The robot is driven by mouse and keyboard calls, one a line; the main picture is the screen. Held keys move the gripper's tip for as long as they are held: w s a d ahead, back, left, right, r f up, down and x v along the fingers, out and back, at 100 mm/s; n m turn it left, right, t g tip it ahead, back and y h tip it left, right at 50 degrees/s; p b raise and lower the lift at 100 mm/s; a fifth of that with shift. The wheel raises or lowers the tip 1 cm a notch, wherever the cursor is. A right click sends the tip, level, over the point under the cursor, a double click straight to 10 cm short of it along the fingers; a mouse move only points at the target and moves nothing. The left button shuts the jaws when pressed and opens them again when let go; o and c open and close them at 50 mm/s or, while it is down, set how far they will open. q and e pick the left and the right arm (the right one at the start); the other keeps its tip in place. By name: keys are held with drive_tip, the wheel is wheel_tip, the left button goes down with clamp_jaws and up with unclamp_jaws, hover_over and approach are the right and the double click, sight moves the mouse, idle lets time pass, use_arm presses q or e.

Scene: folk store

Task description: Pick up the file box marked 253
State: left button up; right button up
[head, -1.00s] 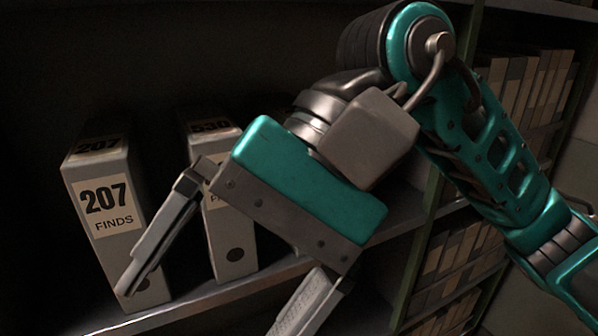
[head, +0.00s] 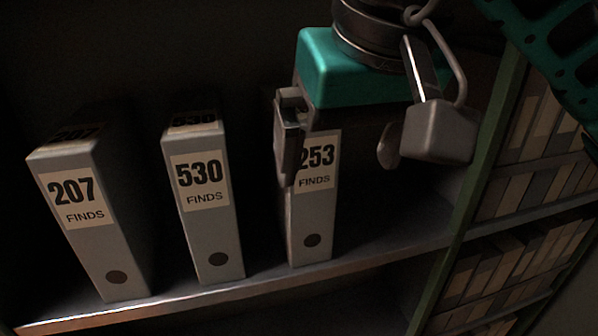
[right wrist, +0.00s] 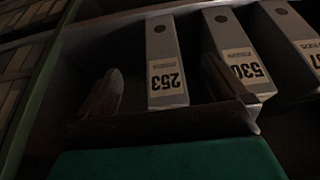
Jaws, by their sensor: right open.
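The file box marked 253 (head: 312,225) stands upright on the shelf, the rightmost of three grey boxes. My right gripper (head: 338,155) is in front of its upper part, open and empty. One finger covers the left edge of the box's label; the other finger is off to the right of the box. In the right wrist view, which is upside down, the box 253 (right wrist: 163,55) shows between the two spread fingers (right wrist: 165,95), and one finger overlaps the 530 box. I cannot tell whether a finger touches a box. My left gripper is not in view.
The file box marked 530 (head: 208,235) stands left of 253 with a narrow gap, and the box marked 207 (head: 90,250) is further left. A green shelf post (head: 478,180) rises at the right, with bare shelf (head: 400,238) before it.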

sight(308, 145)
drive_tip(key=w+a, duration=0.1)
drive_tip(key=w, duration=0.4)
drive_tip(key=w+a+p, duration=0.1)
drive_tip(key=w, duration=0.1)
drive_tip(key=shift+w+a, duration=0.35)
drive_tip(key=x, duration=0.5)
clamp_jaws()
drive_tip(key=shift+r, duration=0.15)
idle(0.5)
